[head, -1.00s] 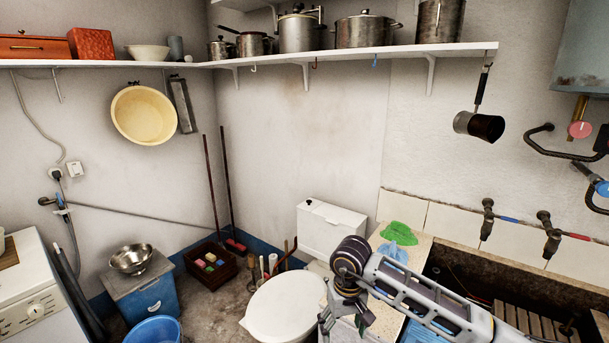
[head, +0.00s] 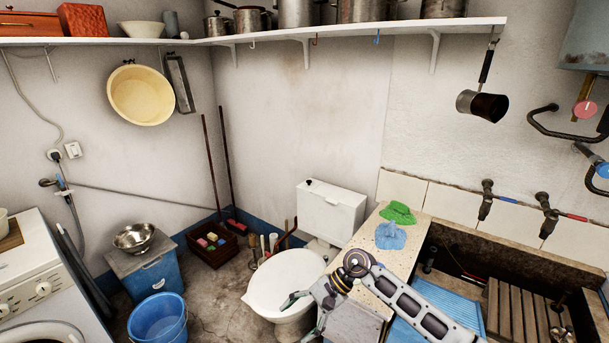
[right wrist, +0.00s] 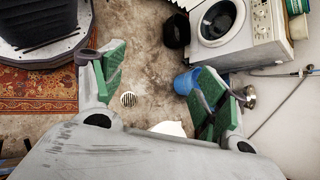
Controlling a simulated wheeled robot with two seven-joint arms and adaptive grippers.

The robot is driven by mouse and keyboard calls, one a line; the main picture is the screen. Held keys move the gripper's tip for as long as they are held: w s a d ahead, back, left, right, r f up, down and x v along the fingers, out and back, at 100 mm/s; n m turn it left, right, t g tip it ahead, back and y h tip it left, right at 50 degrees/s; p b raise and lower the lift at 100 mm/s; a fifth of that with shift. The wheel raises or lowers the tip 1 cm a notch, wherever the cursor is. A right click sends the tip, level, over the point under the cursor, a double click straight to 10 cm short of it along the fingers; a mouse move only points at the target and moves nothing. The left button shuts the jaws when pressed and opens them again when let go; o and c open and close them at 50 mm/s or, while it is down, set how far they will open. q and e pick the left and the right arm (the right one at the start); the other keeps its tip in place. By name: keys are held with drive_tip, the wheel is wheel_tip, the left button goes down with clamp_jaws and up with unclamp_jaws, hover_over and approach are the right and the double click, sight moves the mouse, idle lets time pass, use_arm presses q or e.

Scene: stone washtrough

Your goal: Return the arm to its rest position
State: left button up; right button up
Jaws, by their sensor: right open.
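My right arm reaches in from the lower right in the head view. Its right gripper (head: 303,317) hangs in front of the white toilet lid (head: 285,280), pointing down and left, open and empty. My left gripper is in neither view.
A counter (head: 373,232) with green (head: 397,213) and blue (head: 390,236) cloths lies beside the arm. The stone trough (head: 530,262) holds a wooden rack (head: 515,310). A blue bucket (head: 158,320) and washing machine (head: 40,275) stand left. A drain (right wrist: 128,99) marks bare floor.

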drive_tip(key=w+d+f+m+t+y, duration=0.2)
drive_tip(key=w+f+m+t+y, duration=0.25)
drive_tip(key=m, duration=0.75)
drive_tip(key=w+d+f+m+t+y, duration=0.15)
drive_tip(key=w+f+m+t, duration=0.25)
drive_tip(key=f+m+t, duration=0.55)
drive_tip(key=s+d+f+m+h, duration=0.35)
drive_tip(key=d+f+m, duration=0.35)
drive_tip(key=f+m, duration=0.35)
drive_tip(key=s+d+f+m+h, duration=0.2)
drive_tip(key=d+f+m+h, duration=0.4)
drive_tip(key=f+m, duration=0.4)
drive_tip(key=s+d+f+m+g+h, duration=0.2)
drive_tip(key=s+d+f+m, duration=0.4)
drive_tip(key=s, duration=0.3)
drive_tip(key=s+d+f+m+g+h, duration=0.2)
drive_tip(key=s+d+f+m, duration=0.25)
drive_tip(key=s+f, duration=0.45)
drive_tip(key=s+d+f+m+g, duration=0.1)
drive_tip(key=s+f+m+g, duration=0.1)
drive_tip(key=s, duration=0.7)
drive_tip(key=s+d+f+m+g+h, duration=0.1)
drive_tip(key=s+f+m+g, duration=0.1)
drive_tip(key=s, duration=0.7)
drive_tip(key=s+d+f+m+g+h, duration=0.1)
drive_tip(key=s+f+m, duration=0.3)
drive_tip(key=s, duration=0.5)
drive_tip(key=shift+s+d+f+m+g, duration=0.25)
drive_tip(key=shift+s+m+g, duration=0.15)
drive_tip(key=shift+m, duration=0.25)
